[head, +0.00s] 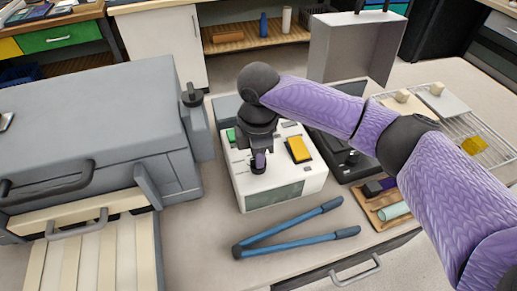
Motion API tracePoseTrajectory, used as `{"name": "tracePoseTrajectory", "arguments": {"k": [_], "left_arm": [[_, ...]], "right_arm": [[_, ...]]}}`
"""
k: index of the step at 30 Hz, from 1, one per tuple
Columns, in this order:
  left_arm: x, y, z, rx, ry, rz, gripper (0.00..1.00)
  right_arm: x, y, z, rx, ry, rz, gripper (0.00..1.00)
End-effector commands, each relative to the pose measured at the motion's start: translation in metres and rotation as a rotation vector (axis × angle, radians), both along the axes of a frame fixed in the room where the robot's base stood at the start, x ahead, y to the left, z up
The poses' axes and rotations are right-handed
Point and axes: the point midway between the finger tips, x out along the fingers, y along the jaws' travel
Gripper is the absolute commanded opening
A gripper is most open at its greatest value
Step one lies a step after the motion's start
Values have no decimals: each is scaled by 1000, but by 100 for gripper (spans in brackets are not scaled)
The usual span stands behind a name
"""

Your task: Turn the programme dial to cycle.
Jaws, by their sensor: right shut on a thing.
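A white control box (237,188) stands on the counter in the middle of the head view. It has a green part (230,135) at its left, a yellow block-like part (299,149) at its right and a greenish panel on its front. A small dark dial (258,169) sits on its top. My right gripper (259,160) points down at the box and is shut on the dial. The gripper hides most of the dial, so its pointer and marks cannot be read. My left gripper is not in view.
A large grey machine (90,110) fills the left. Blue-handled long tongs (290,231) lie in front of the box. Right of it are a black device (345,160), a wooden tray (385,218) with rods and a wire rack (490,135). A grey open case (350,45) stands behind.

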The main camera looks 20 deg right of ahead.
Motion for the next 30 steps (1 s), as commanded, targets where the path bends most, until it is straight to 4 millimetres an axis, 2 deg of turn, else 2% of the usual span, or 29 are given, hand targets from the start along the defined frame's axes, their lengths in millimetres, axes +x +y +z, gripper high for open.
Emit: {"name": "tracePoseTrajectory", "arguments": {"k": [1,12,21,30], "left_arm": [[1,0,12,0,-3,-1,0],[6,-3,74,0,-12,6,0],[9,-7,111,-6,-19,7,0],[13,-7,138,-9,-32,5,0]], "right_arm": [[-1,0,6,0,2,-25,0],[-1,1,8,1,4,-342,0],[-1,1,6,2,4,-629,0],[-1,1,4,2,3,-915,0]]}}
